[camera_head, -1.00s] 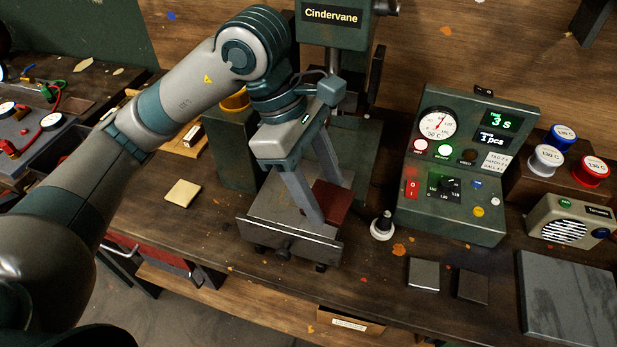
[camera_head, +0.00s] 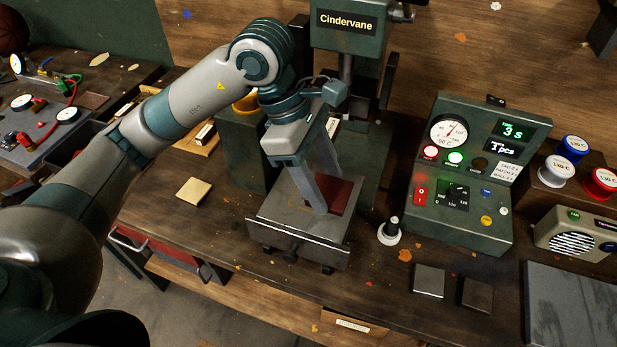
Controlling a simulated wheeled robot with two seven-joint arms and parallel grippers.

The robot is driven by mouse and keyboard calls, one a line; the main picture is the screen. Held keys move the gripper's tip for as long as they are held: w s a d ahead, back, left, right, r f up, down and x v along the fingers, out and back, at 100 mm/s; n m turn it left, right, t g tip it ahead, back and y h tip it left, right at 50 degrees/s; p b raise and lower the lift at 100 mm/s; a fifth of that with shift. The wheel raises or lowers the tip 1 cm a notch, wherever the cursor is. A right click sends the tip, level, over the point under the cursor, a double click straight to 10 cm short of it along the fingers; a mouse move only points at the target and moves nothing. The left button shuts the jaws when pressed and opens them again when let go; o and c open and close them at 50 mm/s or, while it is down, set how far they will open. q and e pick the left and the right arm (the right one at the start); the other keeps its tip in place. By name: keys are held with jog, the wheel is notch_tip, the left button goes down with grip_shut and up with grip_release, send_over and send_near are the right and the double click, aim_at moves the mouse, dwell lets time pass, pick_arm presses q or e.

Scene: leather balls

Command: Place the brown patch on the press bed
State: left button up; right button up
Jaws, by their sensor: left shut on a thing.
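The reddish-brown patch (camera_head: 340,193) is at the right side of the press bed (camera_head: 277,218), a grey metal plate on the press. It looks flat on or just above the plate; I cannot tell if it touches. My left gripper (camera_head: 326,193) reaches down over the bed with its fingers at the patch, shut on it. The fingers hide part of the patch. The press column (camera_head: 346,75) with the "Cindervane" sign stands behind the bed. My right gripper is not in view.
A green control box (camera_head: 462,185) with a gauge and lit lamps stands right of the press. A black-and-white knob (camera_head: 389,232) is between them. A tan patch (camera_head: 193,191) lies left of the bed. Two dark square pieces (camera_head: 429,281) lie at front right, beside a grey slab (camera_head: 570,305).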

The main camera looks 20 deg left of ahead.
pick_arm(q)
jog(key=w+a+f, duration=0.1)
jog(key=w+a+f+p, duration=0.1)
jog(key=w+a, duration=0.1)
jog(key=w+a+f+p, duration=0.1)
jog(key=w+f, duration=0.1)
jog(key=shift+w+a, duration=0.15)
jog(key=shift+a, duration=0.1)
jog(key=shift+w+a+f+p, duration=0.2)
jog(key=shift+f+p, duration=0.05)
jog(key=shift+p, duration=0.05)
jog(key=shift+f, duration=0.1)
jog(key=shift+f+p, duration=1.1)
jog(key=shift+f, duration=0.8)
